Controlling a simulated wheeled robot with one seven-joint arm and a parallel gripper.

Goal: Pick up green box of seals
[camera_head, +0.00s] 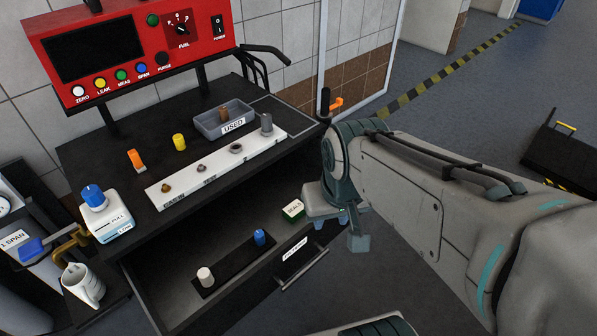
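The green box of seals (293,209) is a small box with a white labelled top and green sides. It lies at the right end of the open drawer, and its label is too small to read fully. My gripper (332,224) is just to the right of the box, near the drawer's right edge, and points down. Its small bluish fingertips look apart, with nothing seen between them. The gripper appears separate from the box, though the exact gap and height are hard to judge.
The open drawer (232,225) also holds a black strip with a white knob (205,276) and a blue knob (259,237). Above it, the bench bears a white fitting strip (215,170) and a grey USED tray (209,122).

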